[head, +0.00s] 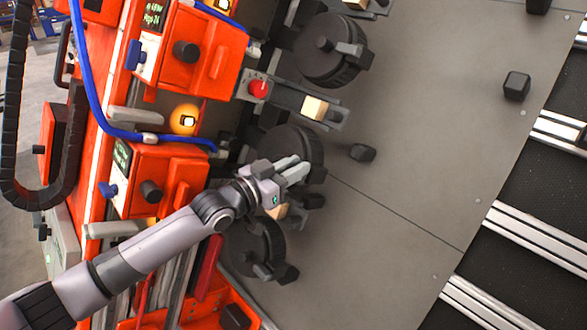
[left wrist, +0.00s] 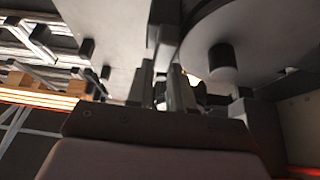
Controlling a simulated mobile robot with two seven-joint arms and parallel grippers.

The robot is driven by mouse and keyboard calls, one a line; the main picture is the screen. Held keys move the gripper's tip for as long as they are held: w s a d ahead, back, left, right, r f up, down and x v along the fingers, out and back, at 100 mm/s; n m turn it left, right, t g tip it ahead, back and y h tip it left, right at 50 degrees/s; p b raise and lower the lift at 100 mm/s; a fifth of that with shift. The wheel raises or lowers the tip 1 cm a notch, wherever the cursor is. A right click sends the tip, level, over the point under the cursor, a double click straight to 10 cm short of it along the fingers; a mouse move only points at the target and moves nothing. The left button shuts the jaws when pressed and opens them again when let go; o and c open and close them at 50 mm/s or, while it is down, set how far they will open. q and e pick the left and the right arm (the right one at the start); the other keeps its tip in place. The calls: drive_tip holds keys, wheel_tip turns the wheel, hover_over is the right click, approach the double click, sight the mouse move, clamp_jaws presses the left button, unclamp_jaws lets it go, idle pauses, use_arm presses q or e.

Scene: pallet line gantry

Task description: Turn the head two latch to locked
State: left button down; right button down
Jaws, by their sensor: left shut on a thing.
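My left gripper (head: 297,172) reaches from the lower left to the middle dark round disc (head: 292,140) beside an orange head unit (head: 165,178). In the left wrist view my left gripper (left wrist: 164,82) has its two fingers close together, shut on a dark upright bar (left wrist: 164,28), which looks like the latch handle. The gripper hides most of this latch in the head view. A dark round knob (left wrist: 222,62) stands out from the disc beside the fingers. I cannot read which head this is. My right gripper is not in view.
Another disc with a lever (head: 330,48) is above, and a smaller disc (head: 253,248) is below. A red knob (head: 259,88) and a blue hose (head: 180,138) are near the head units. A grey plate (head: 410,130) with small dark blocks extends right.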

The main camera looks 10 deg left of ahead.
use_arm(q)
drive_tip(key=m+g+p, duration=0.1)
drive_tip(key=m+g, duration=0.2)
drive_tip(key=m, duration=0.4)
drive_tip(key=m+g+h, duration=0.1)
drive_tip(key=m+g, duration=0.2)
drive_tip(key=m, duration=0.4)
drive_tip(key=s+f+m+g+p, duration=0.1)
drive_tip(key=m+g, duration=0.2)
drive_tip(key=m, duration=0.4)
drive_tip(key=shift+d+h+p, duration=0.3)
drive_tip(key=shift+h, duration=0.1)
drive_tip(key=shift+g, duration=0.3)
drive_tip(key=c, duration=1)
unclamp_jaws()
drive_tip(key=shift+a, duration=0.1)
